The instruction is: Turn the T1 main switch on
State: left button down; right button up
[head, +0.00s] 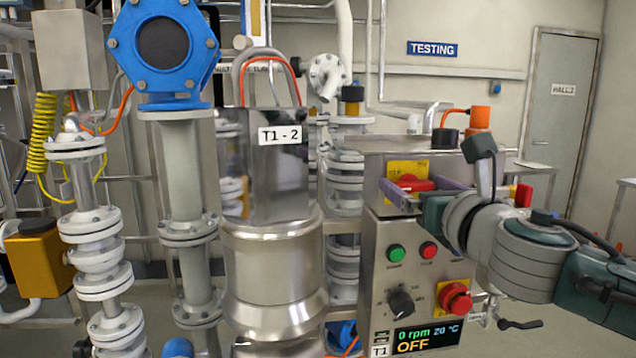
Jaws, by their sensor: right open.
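The T1 control panel (376,265) is a steel box at the right of centre. Its main switch (412,184) is a red handle on a yellow plate near the top. My right gripper (418,192) comes in from the right and is open at the switch, with its fingers around or just in front of the red handle; contact cannot be told. The fingers and wrist hide part of the plate. The display (427,338) reads 0 rpm, 20 °C and OFF. My left gripper is not in view.
Below the switch are a green button (394,253), a red button (429,250), a black knob (401,303) and a red emergency stop (455,299) on yellow. The steel vessel T1-2 (268,250) stands close left. A grey door (562,110) is behind.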

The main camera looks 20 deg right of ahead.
jog(key=shift+c, duration=0.2)
jog(key=c, duration=1.2)
jog(key=shift+m, duration=0.3)
jog(key=m+b, duration=0.1)
jog(key=m, duration=0.3)
jog(key=shift+d, duration=0.1)
jog(key=m, duration=0.5)
jog(key=shift+f+b, duration=0.1)
jog(key=shift+b, duration=0.2)
jog(key=m, duration=0.4)
jog(key=shift+d+m+b, duration=0.15)
jog(key=shift+m+b, duration=0.15)
jog(key=shift+f+m, duration=0.1)
jog(key=shift+m, duration=1.8)
